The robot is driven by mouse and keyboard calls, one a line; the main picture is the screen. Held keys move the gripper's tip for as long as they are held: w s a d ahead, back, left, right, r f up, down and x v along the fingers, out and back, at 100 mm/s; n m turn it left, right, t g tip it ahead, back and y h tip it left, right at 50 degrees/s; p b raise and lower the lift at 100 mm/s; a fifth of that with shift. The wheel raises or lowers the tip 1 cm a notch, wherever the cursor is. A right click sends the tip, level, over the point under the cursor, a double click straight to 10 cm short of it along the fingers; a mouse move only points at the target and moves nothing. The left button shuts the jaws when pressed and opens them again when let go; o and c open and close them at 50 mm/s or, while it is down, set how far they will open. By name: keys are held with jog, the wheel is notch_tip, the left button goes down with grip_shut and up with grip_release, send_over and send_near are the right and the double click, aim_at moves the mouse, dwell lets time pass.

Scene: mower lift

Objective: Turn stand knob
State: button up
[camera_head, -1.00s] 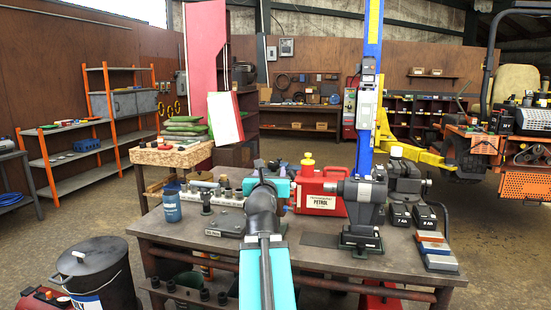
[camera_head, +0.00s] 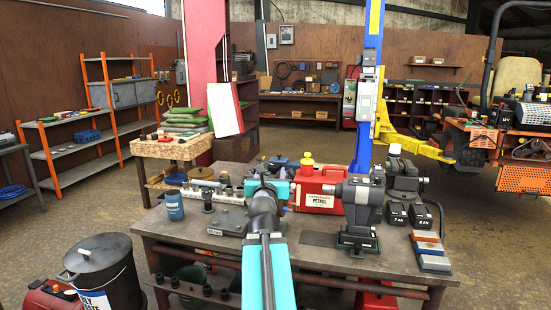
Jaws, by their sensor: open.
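My gripper (camera_head: 262,168) is beyond the teal and grey arm, over the middle of the workbench (camera_head: 300,262). Its dark tips show small above the wrist, mostly hidden by my own arm. No object shows between them. A dark machine on an upright stand (camera_head: 357,205) is to its right on the bench, apart from it. A small dark post with a round top (camera_head: 208,197) stands to its left. A dark base plate (camera_head: 216,231) lies partly behind my arm. I cannot tell which part is the stand knob; it may be hidden by my arm.
A black bucket (camera_head: 103,270) stands on the floor at front left. A blue post (camera_head: 366,110) rises behind.

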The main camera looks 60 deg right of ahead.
aim_at(272, 168)
jog(key=shift+w+d+r+p, duration=0.2)
jog(key=shift+d+p, duration=0.45)
jog(key=shift+p, duration=1.45)
jog(key=d+p, duration=0.1)
jog(key=p, duration=0.3)
jog(key=shift+w+f, duration=0.1)
jog(key=shift+w, duration=0.3)
jog(key=shift+w+d+f, duration=0.15)
jog(key=shift+d, duration=0.1)
jog(key=shift+x, duration=3.9)
jog(key=c, duration=1)
jog(key=shift+w+d, duration=0.1)
jog(key=shift+d, duration=0.15)
jog(key=shift+c, duration=0.2)
jog(key=shift+a+f, duration=0.15)
jog(key=shift+a, duration=0.05)
